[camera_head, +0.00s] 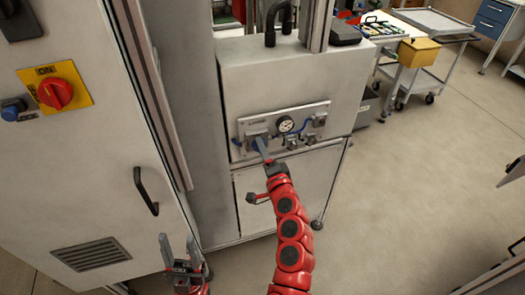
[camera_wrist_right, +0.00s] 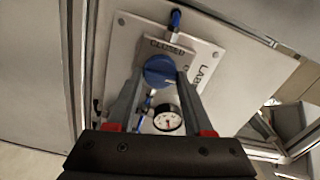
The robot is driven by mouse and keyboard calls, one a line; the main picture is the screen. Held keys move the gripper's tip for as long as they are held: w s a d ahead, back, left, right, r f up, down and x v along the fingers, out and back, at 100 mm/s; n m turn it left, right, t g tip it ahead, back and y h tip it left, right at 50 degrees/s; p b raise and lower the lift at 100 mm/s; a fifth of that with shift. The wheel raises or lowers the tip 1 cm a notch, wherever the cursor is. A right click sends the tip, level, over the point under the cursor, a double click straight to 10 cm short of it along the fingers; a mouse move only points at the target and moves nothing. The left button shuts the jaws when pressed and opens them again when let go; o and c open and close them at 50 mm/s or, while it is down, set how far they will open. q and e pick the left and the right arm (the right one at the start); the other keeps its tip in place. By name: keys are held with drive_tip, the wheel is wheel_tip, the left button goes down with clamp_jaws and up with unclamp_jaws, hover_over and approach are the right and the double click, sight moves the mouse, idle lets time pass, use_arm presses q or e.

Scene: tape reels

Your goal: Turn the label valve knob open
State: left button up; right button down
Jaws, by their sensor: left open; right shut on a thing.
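The label valve knob (camera_wrist_right: 158,71) is a round blue knob in the right wrist view, in front of a plate reading "CLOSED" (camera_wrist_right: 168,47). My right gripper (camera_wrist_right: 159,82) has its two fingers on either side of the knob, shut on it. In the head view, my right gripper (camera_head: 261,150) reaches the left part of the valve panel (camera_head: 305,109), and its fingers hide the knob there. My left gripper (camera_head: 179,246) is open and empty, low in front of the grey cabinet and away from the panel.
A white pressure gauge (camera_head: 285,124) sits right of the knob, with blue tubing and small fittings beside it. A cabinet with a red switch (camera_head: 54,93) and black handle (camera_head: 146,192) stands at left. The floor at right is open.

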drive_tip(key=shift+m, duration=0.3)
drive_tip(key=shift+c, duration=1.5)
unclamp_jaws()
drive_tip(key=shift+s, duration=0.1)
drive_tip(key=p+v, duration=0.1)
drive_tip(key=v, duration=1.6)
drive_tip(key=shift+s, duration=0.1)
